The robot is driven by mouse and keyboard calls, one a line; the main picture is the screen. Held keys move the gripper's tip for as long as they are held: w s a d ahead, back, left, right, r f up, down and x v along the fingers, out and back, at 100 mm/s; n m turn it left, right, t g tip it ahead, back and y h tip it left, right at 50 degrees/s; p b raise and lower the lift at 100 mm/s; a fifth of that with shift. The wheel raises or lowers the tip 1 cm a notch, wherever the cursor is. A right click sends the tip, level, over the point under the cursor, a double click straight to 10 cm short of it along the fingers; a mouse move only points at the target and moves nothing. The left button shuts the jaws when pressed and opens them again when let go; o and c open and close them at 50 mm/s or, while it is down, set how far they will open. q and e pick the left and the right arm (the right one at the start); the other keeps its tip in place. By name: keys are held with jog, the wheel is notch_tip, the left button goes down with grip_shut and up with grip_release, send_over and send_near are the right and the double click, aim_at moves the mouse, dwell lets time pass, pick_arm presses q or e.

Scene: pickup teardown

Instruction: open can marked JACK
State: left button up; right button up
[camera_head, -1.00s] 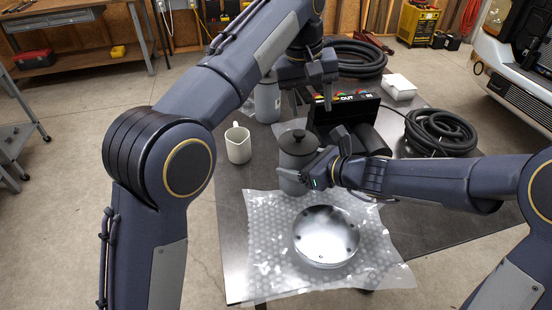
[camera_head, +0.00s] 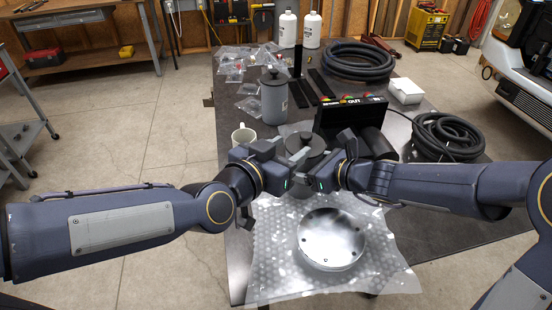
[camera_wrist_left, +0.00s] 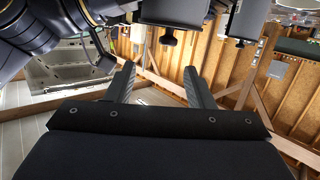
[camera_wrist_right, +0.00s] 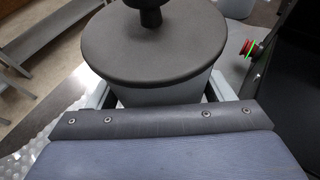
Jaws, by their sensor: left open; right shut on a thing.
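A grey can with a dark round lid and knob (camera_head: 305,143) stands at the back edge of the bubble wrap. No JACK marking is readable on it. My right gripper (camera_wrist_right: 162,95) is shut around its body, just below the lid (camera_wrist_right: 155,45). My left gripper (camera_head: 296,172) is open and empty, close to the can's left front side in the head view, partly hiding it. In the left wrist view, upside down, the open left fingers (camera_wrist_left: 159,70) point toward the can's lid and knob (camera_wrist_left: 168,38), apart from them. A similar grey can (camera_head: 274,97) stands farther back.
A silver round part (camera_head: 332,238) lies on bubble wrap (camera_head: 272,270) in front. A black box (camera_head: 350,114) and coiled hoses (camera_head: 440,132) are right. Two white bottles (camera_head: 288,30) stand behind.

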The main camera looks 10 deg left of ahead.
aim_at(306, 134)
pick_arm(q)
jog(key=shift+t, duration=0.4)
jog(key=x, duration=0.3)
jog(key=f+x, duration=0.1)
jog(key=x, duration=0.5)
jog(key=shift+w+a+f, duration=0.2)
jog(key=shift+w+a, duration=0.05)
jog(key=shift+w, duration=0.15)
grip_shut()
jog(key=shift+r, duration=0.25)
dwell(0.3)
jog(key=shift+r, duration=0.9)
